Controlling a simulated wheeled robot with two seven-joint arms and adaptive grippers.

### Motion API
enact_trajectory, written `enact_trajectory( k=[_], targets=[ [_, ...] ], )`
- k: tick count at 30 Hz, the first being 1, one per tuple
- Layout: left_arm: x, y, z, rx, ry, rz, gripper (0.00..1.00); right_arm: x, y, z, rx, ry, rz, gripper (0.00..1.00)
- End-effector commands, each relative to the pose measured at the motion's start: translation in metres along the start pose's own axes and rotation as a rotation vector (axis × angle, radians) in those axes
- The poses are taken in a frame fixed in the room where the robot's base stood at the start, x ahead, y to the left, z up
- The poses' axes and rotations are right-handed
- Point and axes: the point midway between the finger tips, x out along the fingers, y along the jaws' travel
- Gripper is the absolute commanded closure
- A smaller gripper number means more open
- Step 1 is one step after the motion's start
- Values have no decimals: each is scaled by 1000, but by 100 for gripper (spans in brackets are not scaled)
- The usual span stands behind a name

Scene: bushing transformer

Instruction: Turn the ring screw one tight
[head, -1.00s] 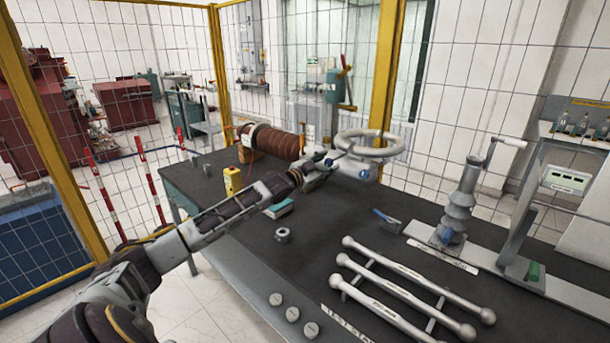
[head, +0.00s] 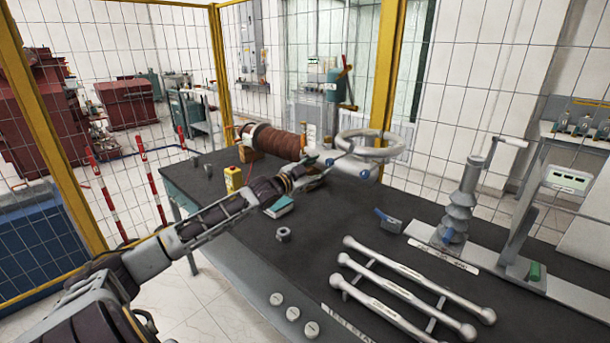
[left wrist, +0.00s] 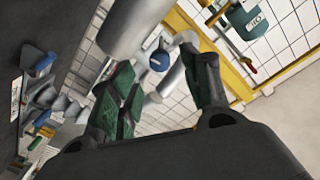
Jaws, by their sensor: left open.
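A large silver ring (head: 372,136) is held above the table at the end of the brown bushing (head: 275,143). Two small blue-headed screws sit at its near side, a left one (head: 329,162) and a right one (head: 364,174). Which is ring screw one I cannot tell. My left gripper (head: 318,168) is at the left blue screw in the head view. In the left wrist view my left gripper (left wrist: 165,90) has its fingers spread and empty, with a blue screw head (left wrist: 159,60) beyond the gap and silver tube (left wrist: 130,27) close by. My right gripper does not show.
The dark table (head: 345,220) carries a metal nut (head: 284,234), a teal box (head: 280,206), a yellow box (head: 233,179), silver rods (head: 405,270) and a grey ribbed stand (head: 460,205). A yellow-framed mesh fence (head: 388,70) stands behind the table.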

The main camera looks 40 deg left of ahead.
Motion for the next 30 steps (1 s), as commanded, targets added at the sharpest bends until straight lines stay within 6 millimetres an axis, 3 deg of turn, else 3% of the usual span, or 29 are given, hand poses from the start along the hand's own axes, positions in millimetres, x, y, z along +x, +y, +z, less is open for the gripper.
enact_trajectory(
  k=[30],
  targets=[
    [-42,1,1,-1,0,1,52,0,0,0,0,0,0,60]
  ],
)
